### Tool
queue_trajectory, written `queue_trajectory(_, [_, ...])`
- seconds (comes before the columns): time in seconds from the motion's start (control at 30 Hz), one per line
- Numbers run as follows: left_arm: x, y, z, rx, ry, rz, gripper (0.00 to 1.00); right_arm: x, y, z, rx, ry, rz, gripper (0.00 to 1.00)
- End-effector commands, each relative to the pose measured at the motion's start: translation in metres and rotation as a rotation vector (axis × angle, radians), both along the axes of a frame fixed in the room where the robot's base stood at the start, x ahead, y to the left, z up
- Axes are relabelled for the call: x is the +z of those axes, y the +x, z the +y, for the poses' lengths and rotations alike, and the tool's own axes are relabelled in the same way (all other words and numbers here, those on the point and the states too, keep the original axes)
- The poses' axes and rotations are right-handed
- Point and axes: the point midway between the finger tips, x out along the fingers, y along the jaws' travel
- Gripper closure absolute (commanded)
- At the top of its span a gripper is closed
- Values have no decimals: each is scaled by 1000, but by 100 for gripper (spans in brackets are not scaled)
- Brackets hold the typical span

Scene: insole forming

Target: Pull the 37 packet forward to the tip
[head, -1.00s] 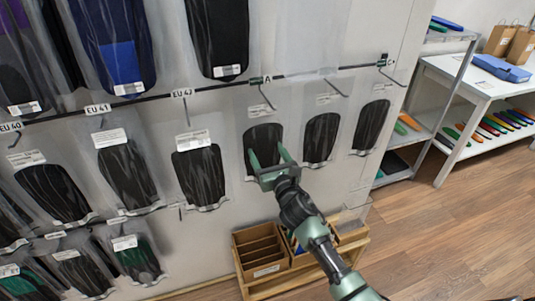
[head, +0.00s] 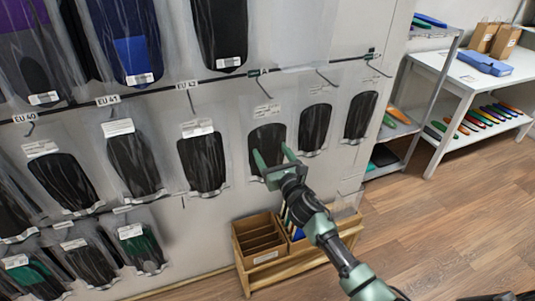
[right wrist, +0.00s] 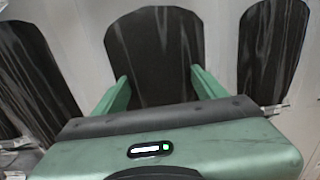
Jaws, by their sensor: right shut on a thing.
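In the right wrist view the black insole (right wrist: 155,50) stands upright between the two fingers (right wrist: 158,83). The hook tip (head: 269,95) shows above its label. My left gripper is not in view.
Similar black packets hang close by at the left (head: 203,163) and right (head: 314,128). A wooden crate rack (head: 253,280) stands on the floor below. A metal shelf (head: 398,158) and a white table (head: 445,82) are at the right.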

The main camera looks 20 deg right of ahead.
Motion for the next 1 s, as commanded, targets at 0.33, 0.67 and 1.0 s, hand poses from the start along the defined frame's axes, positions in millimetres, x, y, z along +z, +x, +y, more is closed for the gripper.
queue_trajectory(0.33, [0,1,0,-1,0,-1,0,1,1,-3,1,0,-2,72])
queue_trajectory(0.67, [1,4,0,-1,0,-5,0,1,0,-3,1,0,-1,3])
queue_trajectory(1.0, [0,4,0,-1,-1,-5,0,-1,-9,-4,1,-1,0,3])
